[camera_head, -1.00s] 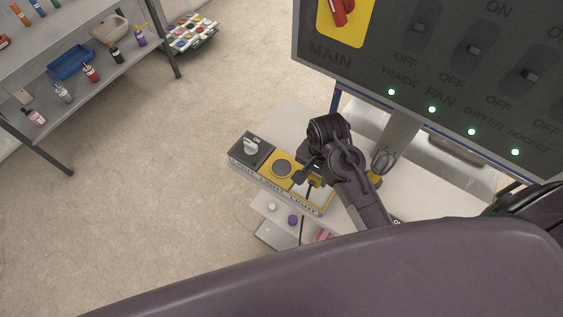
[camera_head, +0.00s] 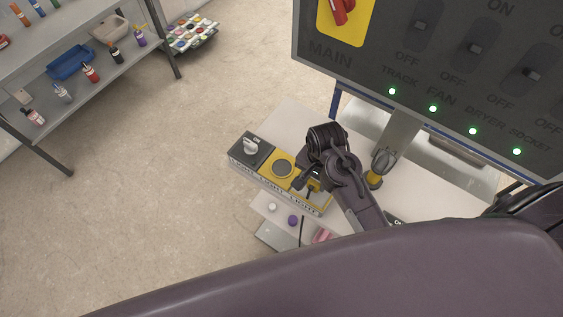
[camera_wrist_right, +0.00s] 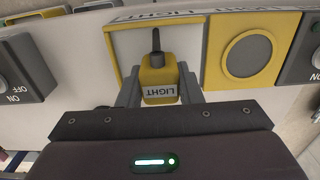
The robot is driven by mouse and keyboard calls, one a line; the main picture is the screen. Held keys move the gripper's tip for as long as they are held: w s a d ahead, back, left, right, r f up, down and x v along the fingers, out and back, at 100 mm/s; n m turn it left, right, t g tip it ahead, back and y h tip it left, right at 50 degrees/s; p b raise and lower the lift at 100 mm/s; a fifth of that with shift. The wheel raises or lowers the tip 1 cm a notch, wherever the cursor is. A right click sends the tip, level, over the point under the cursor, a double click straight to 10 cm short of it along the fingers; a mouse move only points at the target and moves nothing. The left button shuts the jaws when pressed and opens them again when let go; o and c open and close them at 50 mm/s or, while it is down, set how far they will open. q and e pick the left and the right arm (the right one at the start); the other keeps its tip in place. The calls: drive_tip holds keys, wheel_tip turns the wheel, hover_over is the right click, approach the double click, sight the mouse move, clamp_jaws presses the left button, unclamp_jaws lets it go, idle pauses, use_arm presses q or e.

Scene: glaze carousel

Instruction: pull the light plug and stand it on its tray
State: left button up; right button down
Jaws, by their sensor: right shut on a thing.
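The light plug (camera_wrist_right: 160,78) is a yellow block with a white LIGHT label and a dark cord. In the right wrist view it sits between the two grey fingers of my right gripper (camera_wrist_right: 160,92), which is shut on it. Behind it is a pale square panel with a yellow frame (camera_wrist_right: 113,50); I cannot tell whether the plug is still seated there. In the head view my right gripper (camera_head: 308,186) is over the right end of the labelled control box (camera_head: 262,180), and mostly hides the plug. I cannot make out the plug's tray. My left gripper is not in view.
A grey knob (camera_head: 251,147) and a round yellow-framed button (camera_head: 282,168) are on the same box. A grey-and-yellow object (camera_head: 376,170) stands just right of my wrist. The large switch panel (camera_head: 440,75) overhangs at the upper right. Open floor lies left.

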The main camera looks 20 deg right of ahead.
drive_tip(key=shift+f, duration=0.5)
drive_tip(key=c, duration=0.9)
unclamp_jaws()
wheel_tip(320, 180, up, 7)
drive_tip(key=shift+f+b, duration=0.1)
drive_tip(key=shift+b, duration=0.9)
drive_tip(key=shift+r, duration=0.5)
